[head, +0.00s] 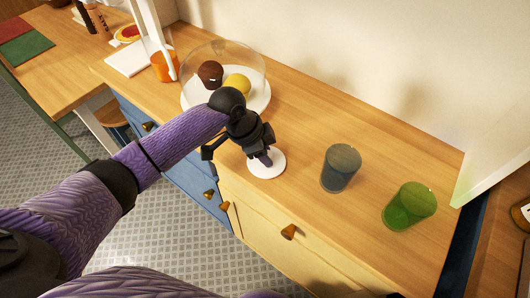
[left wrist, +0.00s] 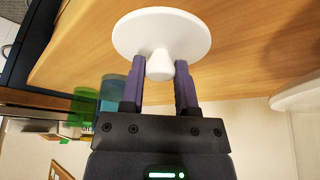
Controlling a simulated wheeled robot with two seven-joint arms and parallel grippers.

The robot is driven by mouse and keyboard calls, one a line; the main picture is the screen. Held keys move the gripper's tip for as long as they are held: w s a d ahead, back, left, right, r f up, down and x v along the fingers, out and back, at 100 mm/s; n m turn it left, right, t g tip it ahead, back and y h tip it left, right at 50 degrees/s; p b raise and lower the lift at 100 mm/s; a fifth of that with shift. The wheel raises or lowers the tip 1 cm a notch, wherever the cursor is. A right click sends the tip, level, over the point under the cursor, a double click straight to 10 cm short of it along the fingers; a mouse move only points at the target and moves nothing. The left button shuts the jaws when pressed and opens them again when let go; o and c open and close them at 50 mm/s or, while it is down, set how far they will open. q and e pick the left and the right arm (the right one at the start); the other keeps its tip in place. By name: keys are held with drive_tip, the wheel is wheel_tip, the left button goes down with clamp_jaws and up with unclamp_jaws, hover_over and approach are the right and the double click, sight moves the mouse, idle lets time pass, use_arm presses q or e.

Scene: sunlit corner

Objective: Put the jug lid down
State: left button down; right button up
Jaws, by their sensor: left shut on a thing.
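The jug lid (head: 273,170) is a round white disc with a knob, at the front part of the wooden counter (head: 310,150) in the head view. My left gripper (head: 265,157) is above it, pointing down. In the left wrist view, the purple fingers of the left gripper (left wrist: 160,85) are shut on the knob, with the lid's disc (left wrist: 160,25) beyond the fingertips. The lid is at or just above the counter top; I cannot tell whether it touches. My right gripper is not in view.
A grey glass (head: 341,168) and a green glass (head: 409,206) stand to the right. Behind left, a clear dome (head: 222,52) covers muffins on a white plate (head: 262,100). An orange cup (head: 164,67) is further left. The counter behind the glasses is clear.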

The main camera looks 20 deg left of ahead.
use_arm(q)
drive_tip(key=shift+f, duration=0.1)
drive_tip(key=shift+c, duration=1.8)
unclamp_jaws()
drive_tip(key=shift+r, duration=0.4)
drive_tip(key=p+v, duration=0.4)
drive_tip(key=v, duration=0.7)
drive_tip(key=shift+a+r, duration=0.2)
drive_tip(key=shift+r, duration=0.05)
drive_tip(key=shift+s+f, duration=0.1)
drive_tip(key=shift+s, duration=0.05)
